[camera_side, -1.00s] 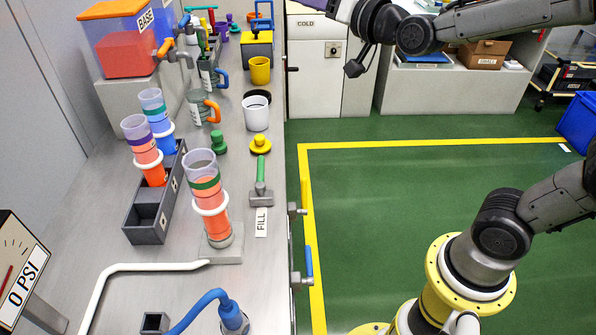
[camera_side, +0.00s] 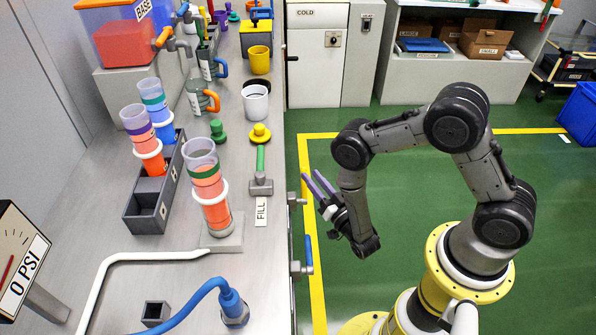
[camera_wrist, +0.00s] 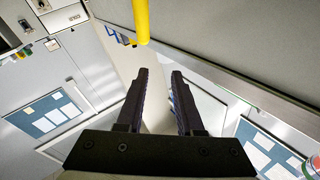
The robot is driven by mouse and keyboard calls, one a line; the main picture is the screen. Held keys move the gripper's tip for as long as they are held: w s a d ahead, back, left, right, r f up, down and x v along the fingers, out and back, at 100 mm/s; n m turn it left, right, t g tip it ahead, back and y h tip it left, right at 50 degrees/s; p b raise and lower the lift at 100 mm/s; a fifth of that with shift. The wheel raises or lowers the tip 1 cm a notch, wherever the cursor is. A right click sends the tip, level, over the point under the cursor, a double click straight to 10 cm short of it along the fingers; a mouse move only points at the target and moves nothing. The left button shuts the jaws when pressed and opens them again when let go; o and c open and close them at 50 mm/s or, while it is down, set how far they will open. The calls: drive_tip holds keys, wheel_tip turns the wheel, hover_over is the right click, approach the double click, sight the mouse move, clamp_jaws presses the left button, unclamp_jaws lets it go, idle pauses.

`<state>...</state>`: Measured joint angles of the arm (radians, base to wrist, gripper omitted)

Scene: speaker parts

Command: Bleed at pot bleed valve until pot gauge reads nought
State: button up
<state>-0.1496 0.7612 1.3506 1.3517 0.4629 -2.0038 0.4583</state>
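My gripper (camera_side: 313,178) is beside the bench's front edge, its two purple fingers apart and empty. In the wrist view, the open fingers (camera_wrist: 160,77) point toward a yellow bar (camera_wrist: 141,20), with nothing between them. A gauge (camera_side: 15,265) with a red needle stands at the lower left, partly cut off, with a plate marked 0 PSI. A valve with a blue handle (camera_side: 308,252) sits on the bench front, below my gripper in the picture. Another fitting (camera_side: 296,201) is on the front nearer my fingers. No visible label tells which is the pot bleed valve.
Open green floor (camera_side: 340,265) lies right of the bench. Shelving (camera_side: 440,75) stands behind.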

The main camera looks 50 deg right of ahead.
sight(304, 186)
drive_tip(key=s+f+n+g+y, duration=0.1)
drive_tip(key=s+f, duration=0.3)
drive_tip(key=f, duration=0.2)
drive_tip(key=x, duration=1.3)
drive_tip(key=shift+w+d, duration=0.1)
drive_tip(key=shift+w, duration=0.05)
clamp_jaws()
idle(0.7)
